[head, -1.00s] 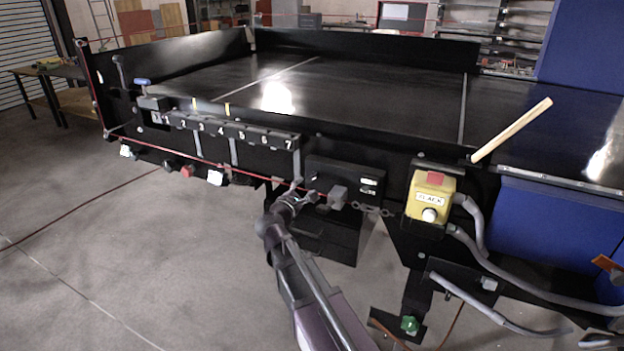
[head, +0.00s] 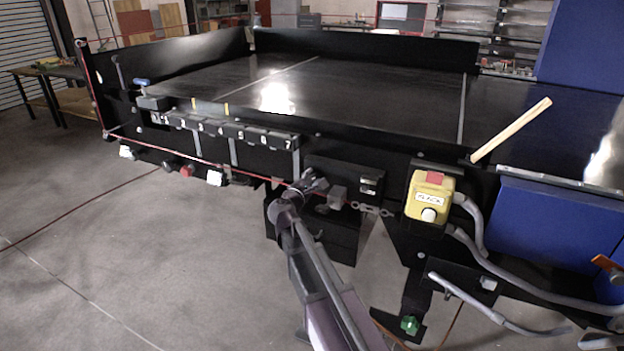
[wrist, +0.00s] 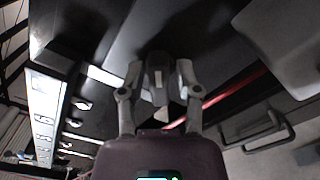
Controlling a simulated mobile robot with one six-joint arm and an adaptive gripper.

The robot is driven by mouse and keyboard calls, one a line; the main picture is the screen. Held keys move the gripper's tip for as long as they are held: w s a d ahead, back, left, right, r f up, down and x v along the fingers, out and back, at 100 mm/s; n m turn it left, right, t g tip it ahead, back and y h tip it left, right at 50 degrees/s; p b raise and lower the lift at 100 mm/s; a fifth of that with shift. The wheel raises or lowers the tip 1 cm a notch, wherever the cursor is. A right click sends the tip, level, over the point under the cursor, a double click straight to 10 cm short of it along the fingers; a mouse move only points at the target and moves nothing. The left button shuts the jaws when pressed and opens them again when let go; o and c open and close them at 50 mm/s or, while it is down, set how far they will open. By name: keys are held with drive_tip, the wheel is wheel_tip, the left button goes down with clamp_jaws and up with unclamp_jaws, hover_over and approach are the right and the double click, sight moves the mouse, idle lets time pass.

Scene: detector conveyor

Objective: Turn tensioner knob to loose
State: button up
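The black tensioner box (head: 345,172) hangs on the conveyor's front side, right of the numbered row. My gripper (head: 318,182) is at the left part of its face, covering the spot where a small knob showed before. In the wrist view, a grey knob-like piece (wrist: 157,72) stands between the two fingers of my gripper (wrist: 158,80). The fingers are spread on either side of it, and a gap seems to show beside it. Contact cannot be made out. The knob's pointer direction is unclear.
A grey block (head: 337,198) on the red cord and a chain (head: 372,209) lie just right of my gripper. A yellow button box (head: 430,197) is farther right. The numbered row (head: 235,132) is to the left. Open floor (head: 130,250) lies at the left front.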

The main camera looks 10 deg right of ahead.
clamp_jaws()
drive_tip(key=shift+n, duration=0.6)
drive_tip(key=n, duration=0.9)
idle(0.4)
drive_tip(key=shift+o, duration=2.3)
unclamp_jaws()
